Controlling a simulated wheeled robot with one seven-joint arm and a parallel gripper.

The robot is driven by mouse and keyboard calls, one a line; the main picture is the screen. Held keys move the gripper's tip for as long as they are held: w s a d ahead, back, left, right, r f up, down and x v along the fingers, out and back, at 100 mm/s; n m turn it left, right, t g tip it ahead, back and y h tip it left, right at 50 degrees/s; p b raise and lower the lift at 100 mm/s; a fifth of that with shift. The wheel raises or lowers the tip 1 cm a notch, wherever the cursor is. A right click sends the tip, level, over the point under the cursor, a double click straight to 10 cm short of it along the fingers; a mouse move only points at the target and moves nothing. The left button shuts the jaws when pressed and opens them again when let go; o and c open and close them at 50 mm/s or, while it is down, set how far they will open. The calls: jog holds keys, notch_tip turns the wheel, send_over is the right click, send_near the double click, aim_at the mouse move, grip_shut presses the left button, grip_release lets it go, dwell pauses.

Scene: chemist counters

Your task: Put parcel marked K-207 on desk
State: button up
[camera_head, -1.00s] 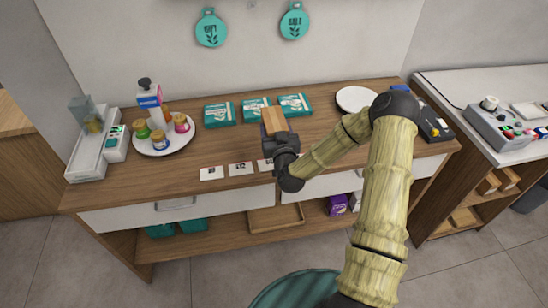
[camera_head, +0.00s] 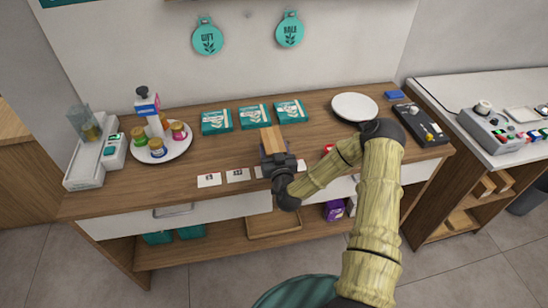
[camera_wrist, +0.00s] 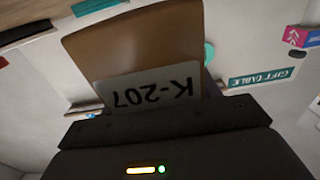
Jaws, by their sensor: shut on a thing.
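The parcel (camera_head: 272,139) is a small brown block held in my gripper (camera_head: 277,158) above the wooden desk (camera_head: 230,152). In the wrist view the parcel (camera_wrist: 135,50) carries a white label reading K-207, upside down. My gripper (camera_wrist: 165,125) is shut on it. In the head view the parcel hides part of the desk top behind it. I cannot tell exactly how high above the desk it is.
Three teal boxes (camera_head: 253,117) stand in a row at the back. White cards (camera_head: 209,180) lie along the front edge. A plate of jars (camera_head: 162,154) is left, an empty white plate (camera_head: 354,107) right. Bare wood shows between boxes and cards.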

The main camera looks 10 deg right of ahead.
jog(key=shift+f+p, duration=0.4)
jog(key=shift+f, duration=1.65)
jog(key=shift+f, duration=0.15)
jog(key=o, duration=1.2)
jog(key=shift+c, duration=0.2)
